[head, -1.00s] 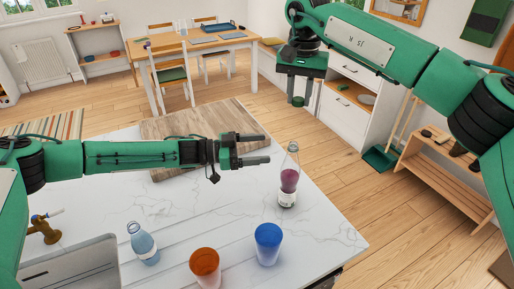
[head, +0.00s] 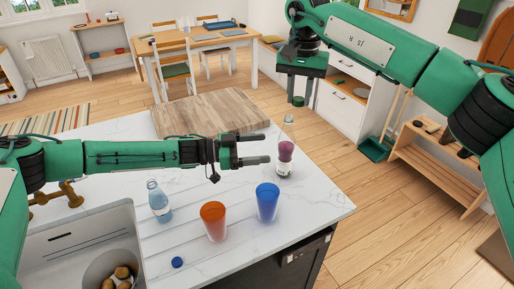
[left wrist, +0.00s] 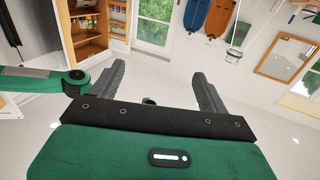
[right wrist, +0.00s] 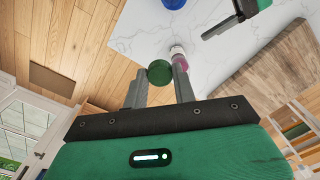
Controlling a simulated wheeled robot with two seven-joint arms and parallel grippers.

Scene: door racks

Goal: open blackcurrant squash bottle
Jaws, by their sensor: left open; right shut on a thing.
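The blackcurrant squash bottle (head: 285,158), clear with purple liquid and a pale label, stands upright on the white counter; its top looks uncapped. It also shows in the right wrist view (right wrist: 179,54). My left gripper (head: 268,149) is open and level, its fingertips just left of the bottle; whether they touch it I cannot tell. My right gripper (head: 298,90) points down, above and beyond the bottle in the head view, shut on a round green cap (right wrist: 160,72). The cap shows below its fingers in the head view (head: 298,101).
A blue cup (head: 267,203), an orange cup (head: 213,222) and a pale blue bottle (head: 159,203) stand left of the squash bottle. A blue cap (head: 177,262) lies near the sink (head: 75,245). A wooden board (head: 210,114) lies behind my left gripper.

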